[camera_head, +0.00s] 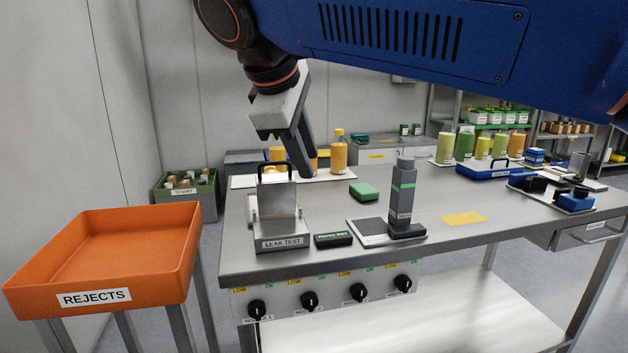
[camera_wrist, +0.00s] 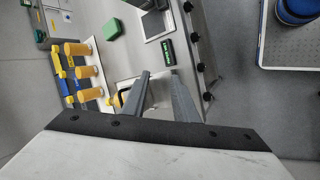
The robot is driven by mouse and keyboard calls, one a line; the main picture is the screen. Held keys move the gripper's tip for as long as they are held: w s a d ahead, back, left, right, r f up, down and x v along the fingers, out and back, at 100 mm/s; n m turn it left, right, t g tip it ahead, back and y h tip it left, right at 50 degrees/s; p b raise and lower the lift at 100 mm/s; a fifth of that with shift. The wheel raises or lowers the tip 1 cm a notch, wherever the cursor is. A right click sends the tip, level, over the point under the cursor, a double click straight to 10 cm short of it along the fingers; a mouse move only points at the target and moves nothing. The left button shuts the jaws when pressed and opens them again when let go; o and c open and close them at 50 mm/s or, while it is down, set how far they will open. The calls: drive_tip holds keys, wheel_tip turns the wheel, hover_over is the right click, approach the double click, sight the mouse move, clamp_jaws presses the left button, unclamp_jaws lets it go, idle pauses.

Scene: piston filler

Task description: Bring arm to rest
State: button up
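My gripper (camera_head: 303,172) hangs from my raised arm with its fingers pointing down, just above and right of the leak test station (camera_head: 282,242) in the head view. In the wrist view my gripper (camera_wrist: 160,72) shows two grey fingers with a gap between them and nothing held. The station is a metal box with a black handle. In the wrist view, an orange part with a black handle (camera_wrist: 122,88) lies partly hidden behind the left finger. I cannot tell from the frames whether the fingers touch the station.
The steel table (camera_head: 340,232) holds a green block (camera_head: 363,190), a dark upright device (camera_head: 403,192), a yellow card (camera_head: 463,218) and several bottles at the back. An orange rejects tray (camera_head: 110,250) stands left, empty. Control knobs (camera_head: 310,299) line the table front.

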drive_tip(key=s+d+f+m+g+y, duration=0.1)
drive_tip(key=s+d+f+m, duration=0.15)
drive_tip(key=d+f, duration=0.6)
drive_tip(key=s+d+f+m+g, duration=0.1)
drive_tip(key=d+f+m, duration=0.4)
drive_tip(key=d, duration=0.7)
drive_tip(key=s+d+f+m+y, duration=0.1)
drive_tip(key=s+d+f+m, duration=0.3)
drive_tip(key=f, duration=0.5)
drive_tip(key=s+d+f+m, duration=0.3)
drive_tip(key=s+d+f, duration=0.3)
drive_tip(key=f, duration=0.4)
drive_tip(key=shift+s+f+m+t+y, duration=0.3)
drive_tip(key=shift+s+m+t+y, duration=0.1)
drive_tip(key=shift+s, duration=0.5)
idle(3.2)
